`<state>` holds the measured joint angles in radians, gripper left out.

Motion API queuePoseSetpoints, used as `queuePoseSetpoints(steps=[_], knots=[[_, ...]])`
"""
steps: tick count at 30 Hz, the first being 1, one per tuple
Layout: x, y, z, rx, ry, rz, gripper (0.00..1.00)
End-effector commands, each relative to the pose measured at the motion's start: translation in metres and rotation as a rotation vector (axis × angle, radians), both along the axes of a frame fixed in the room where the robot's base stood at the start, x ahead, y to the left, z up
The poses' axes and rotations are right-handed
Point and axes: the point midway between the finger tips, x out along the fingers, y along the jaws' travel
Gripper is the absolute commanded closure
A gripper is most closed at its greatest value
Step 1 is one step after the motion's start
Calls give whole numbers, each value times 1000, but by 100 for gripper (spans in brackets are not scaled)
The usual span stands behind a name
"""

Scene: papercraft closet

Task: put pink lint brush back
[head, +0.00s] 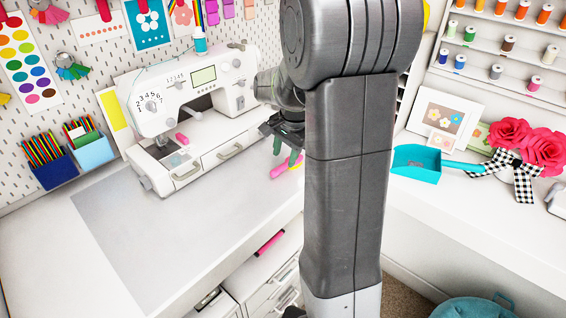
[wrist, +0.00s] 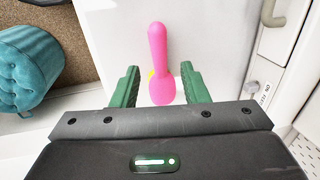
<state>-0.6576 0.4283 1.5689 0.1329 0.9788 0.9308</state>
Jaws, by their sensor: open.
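The pink lint brush (wrist: 159,55) lies on the white worktop in the wrist view, its narrow handle pointing away from me and its rounder end near my palm. A bit of yellow shows beside it, partly hidden. My gripper (wrist: 160,72) is open, with one green finger on each side of the brush and gaps between. In the head view the brush (head: 280,170) shows on the worktop in front of the sewing machine, just below my gripper (head: 286,151). My arm hides part of that area. I cannot tell whether the fingers touch the worktop.
A white sewing machine (head: 160,105) stands close behind my gripper. Another pink item (head: 270,243) lies at the open drawer below the worktop edge. A teal dustpan (head: 415,163) and pink flowers (head: 540,148) are at right. The worktop's left side (head: 130,235) is clear. A teal stool (wrist: 28,68) stands below.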

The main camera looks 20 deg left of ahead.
Motion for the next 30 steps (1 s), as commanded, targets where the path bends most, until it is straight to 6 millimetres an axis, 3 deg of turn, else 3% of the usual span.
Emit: queuePoseSetpoints(steps=[6,12,30], knots=[[-3,-9,47,3,-4,-1,59],[-5,-14,72,1,-1,0,59],[-5,-15,77,-1,1,0,59]])
